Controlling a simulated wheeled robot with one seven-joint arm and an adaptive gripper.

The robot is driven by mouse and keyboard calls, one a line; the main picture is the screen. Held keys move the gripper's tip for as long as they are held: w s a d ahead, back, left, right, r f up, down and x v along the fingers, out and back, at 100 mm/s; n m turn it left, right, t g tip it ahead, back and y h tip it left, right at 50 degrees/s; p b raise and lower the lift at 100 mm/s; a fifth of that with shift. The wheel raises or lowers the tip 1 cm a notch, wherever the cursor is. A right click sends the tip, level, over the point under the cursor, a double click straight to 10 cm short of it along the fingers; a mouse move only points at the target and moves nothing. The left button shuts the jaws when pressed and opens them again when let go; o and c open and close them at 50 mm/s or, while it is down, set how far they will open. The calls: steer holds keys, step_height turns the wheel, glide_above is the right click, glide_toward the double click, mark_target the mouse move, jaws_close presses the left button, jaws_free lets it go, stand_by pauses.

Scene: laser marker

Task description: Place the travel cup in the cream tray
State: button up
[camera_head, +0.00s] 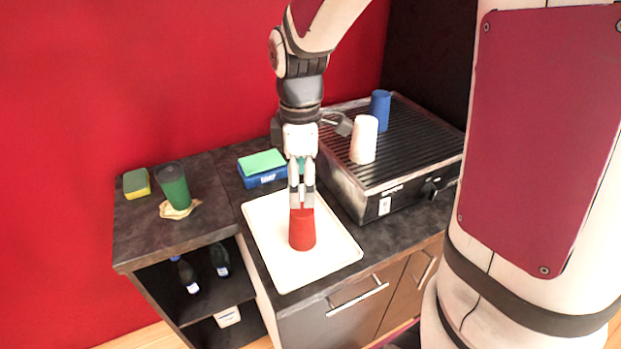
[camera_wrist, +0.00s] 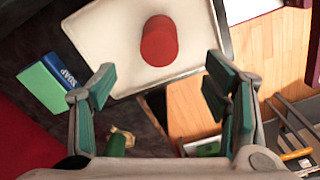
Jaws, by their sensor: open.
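A plain red cup (camera_head: 302,230) stands in the cream tray (camera_head: 275,275), its narrower end up. My gripper (camera_head: 302,200) is above it, fingers pointing down and overlapping its top in the head view. In the wrist view, my gripper (camera_wrist: 160,80) is open and empty, and the red cup (camera_wrist: 159,42) lies beyond the fingertips inside the tray (camera_wrist: 110,50). A green cup (camera_head: 174,187) with a dark top stands on the counter at left. I cannot tell for certain which cup is called the travel cup.
A white cup (camera_head: 364,140) and a blue cup (camera_head: 380,110) stand on the ribbed grill (camera_head: 425,150) right of the tray. A blue box with a green top (camera_head: 262,168) lies behind the tray; a sponge (camera_head: 136,183) is at far left. The tray around the red cup is clear.

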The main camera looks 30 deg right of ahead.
steer(key=s+a+r+m+t, duration=0.1)
steer(key=s+r+m+t, duration=0.4)
steer(key=s+r+m, duration=0.7)
steer(key=shift+s+r+m, duration=0.35)
steer(key=shift+s+m, duration=0.25)
steer(key=shift+s, duration=1.3)
